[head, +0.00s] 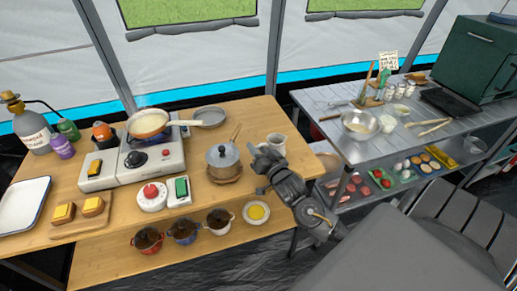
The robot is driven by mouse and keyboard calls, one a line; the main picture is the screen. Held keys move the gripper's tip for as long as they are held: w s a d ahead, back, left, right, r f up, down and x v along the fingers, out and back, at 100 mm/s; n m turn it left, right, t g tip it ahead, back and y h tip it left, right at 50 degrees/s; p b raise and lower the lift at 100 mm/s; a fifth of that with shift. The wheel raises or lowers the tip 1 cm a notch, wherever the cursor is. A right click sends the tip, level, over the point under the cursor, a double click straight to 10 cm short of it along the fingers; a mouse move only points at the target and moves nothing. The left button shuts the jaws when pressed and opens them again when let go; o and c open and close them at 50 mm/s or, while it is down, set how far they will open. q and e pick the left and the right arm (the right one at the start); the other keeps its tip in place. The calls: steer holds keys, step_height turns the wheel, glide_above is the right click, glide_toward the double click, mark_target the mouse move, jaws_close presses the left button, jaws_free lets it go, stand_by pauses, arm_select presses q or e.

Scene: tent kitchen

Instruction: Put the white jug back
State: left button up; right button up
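My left gripper is not in view.
A grey pot (223,157) on a wooden trivet is just left of my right gripper. A stove (160,157) with an orange pan (148,122) is further left. A metal table (345,147) with a bowl (360,124) stands to the right, across a gap.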

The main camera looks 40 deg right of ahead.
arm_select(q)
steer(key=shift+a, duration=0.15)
arm_select(e)
steer(key=shift+r, duration=0.25)
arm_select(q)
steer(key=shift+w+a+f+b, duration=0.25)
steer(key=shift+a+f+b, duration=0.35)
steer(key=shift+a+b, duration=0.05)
arm_select(e)
steer(key=s+a, duration=0.1)
steer(key=s, duration=1)
steer(key=shift+s+a, duration=0.35)
steer(key=shift+s, duration=0.05)
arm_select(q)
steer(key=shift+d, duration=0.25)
arm_select(e)
steer(key=shift+f, duration=0.1)
